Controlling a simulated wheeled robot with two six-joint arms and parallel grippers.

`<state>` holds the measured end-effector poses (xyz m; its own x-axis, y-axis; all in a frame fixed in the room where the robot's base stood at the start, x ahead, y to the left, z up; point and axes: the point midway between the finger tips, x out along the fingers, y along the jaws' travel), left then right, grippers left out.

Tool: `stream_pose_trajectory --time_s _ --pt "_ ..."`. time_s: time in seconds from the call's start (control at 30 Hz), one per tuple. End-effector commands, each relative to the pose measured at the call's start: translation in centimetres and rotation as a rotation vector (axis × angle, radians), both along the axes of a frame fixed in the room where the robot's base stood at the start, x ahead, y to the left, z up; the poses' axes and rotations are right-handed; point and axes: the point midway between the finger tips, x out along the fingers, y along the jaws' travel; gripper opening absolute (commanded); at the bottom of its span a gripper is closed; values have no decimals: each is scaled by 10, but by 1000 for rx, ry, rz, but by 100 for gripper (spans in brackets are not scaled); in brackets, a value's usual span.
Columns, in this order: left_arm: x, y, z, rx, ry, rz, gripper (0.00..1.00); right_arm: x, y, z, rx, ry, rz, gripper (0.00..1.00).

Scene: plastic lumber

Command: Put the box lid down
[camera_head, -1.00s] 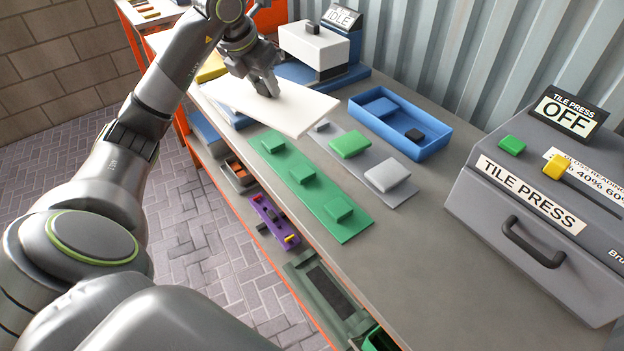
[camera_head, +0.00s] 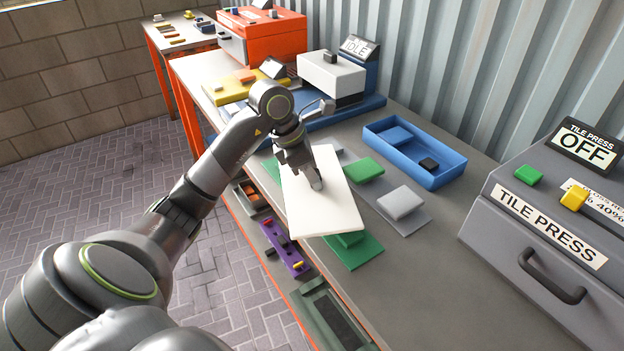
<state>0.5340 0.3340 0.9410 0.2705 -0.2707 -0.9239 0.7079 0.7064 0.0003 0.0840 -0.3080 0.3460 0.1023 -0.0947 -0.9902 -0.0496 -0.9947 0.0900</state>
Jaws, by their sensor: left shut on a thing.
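The box lid (camera_head: 328,212) is a flat white rectangular panel in the middle of the head view. My left gripper (camera_head: 314,183) is shut on it from above, near its middle, where the fingers hide the grip itself. The lid covers most of the green plate (camera_head: 352,254), whose near end and a green block show past the lid's edge. I cannot tell whether the lid touches the blocks or hangs just above them. My right gripper is out of view.
To the right are a grey plate (camera_head: 424,221) with blocks, a blue tray (camera_head: 452,170) and the grey tile press (camera_head: 535,225). A white-topped machine (camera_head: 331,76) and an orange machine (camera_head: 268,38) stand behind. The near right bench is clear. A shelf below holds a purple bar (camera_head: 283,249).

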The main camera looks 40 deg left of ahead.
Motion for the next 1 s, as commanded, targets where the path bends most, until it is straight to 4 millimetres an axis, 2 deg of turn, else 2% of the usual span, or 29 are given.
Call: stream_pose_trajectory --time_s 0.1,0.17,0.53,0.57,0.7,1.0 --pt "0 -1 -18 -3 4 1 4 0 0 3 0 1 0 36" --pt "0 0 -23 -2 3 1 4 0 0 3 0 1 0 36" --pt "0 0 -28 0 -1 1 4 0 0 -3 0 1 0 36" --pt "0 0 -28 0 0 1 39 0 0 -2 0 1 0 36" --pt "0 0 -27 0 1 2 57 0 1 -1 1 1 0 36" --pt "0 0 -26 0 2 1 58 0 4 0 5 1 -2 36"
